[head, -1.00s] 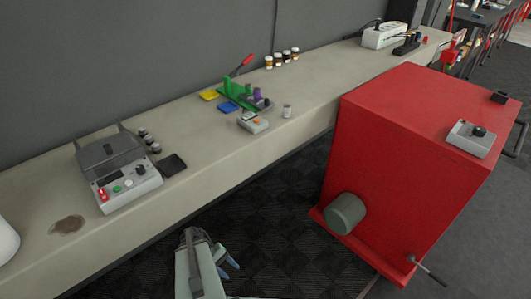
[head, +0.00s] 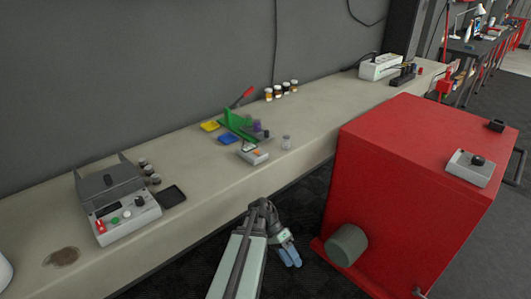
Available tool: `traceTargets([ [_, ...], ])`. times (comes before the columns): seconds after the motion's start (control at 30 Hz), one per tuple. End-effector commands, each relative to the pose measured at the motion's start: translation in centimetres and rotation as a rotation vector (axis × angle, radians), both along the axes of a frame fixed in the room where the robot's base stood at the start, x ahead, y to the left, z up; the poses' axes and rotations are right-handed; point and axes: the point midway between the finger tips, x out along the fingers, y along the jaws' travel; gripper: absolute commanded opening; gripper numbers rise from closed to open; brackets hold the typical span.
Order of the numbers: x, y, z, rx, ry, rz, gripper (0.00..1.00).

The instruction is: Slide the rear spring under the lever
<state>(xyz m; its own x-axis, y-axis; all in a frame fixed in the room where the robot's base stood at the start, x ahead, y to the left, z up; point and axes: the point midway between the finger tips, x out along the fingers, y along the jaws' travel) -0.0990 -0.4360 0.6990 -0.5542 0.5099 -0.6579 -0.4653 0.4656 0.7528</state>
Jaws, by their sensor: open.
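A green fixture (head: 236,121) stands on the bench in the head view, with a red-handled lever (head: 242,97) rising at its back. Small purple and dark parts (head: 257,126) sit at its right side. A small clear, grey-topped piece (head: 286,142) stands on the bench to the right. I cannot tell which of these is the rear spring; they are too small. My gripper (head: 290,258) is open and empty, with blue fingertips pointing down, in front of the bench and left of the red cabinet, well apart from the fixture.
A grey control box (head: 254,154) sits before the fixture, with yellow (head: 210,126) and blue (head: 228,138) trays beside it. A larger grey machine (head: 117,205) stands at left. The red cabinet (head: 410,170) with a grey roller (head: 346,245) blocks the right. Several jars (head: 282,91) line the wall.

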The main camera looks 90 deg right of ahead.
Motion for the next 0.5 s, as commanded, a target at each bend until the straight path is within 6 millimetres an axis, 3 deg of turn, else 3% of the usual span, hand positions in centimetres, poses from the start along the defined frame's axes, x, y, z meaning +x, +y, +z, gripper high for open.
traceTargets([
  [0.17, -2.6, -2.0, 4.5, -0.114, 0.114, -0.214, 0.48],
  [0.27, -3.0, -5.5, 6.0, -0.191, 0.108, -0.245, 0.48],
  [0.5, -2.8, -16.2, 10.4, -0.403, 0.019, -0.233, 0.48],
])
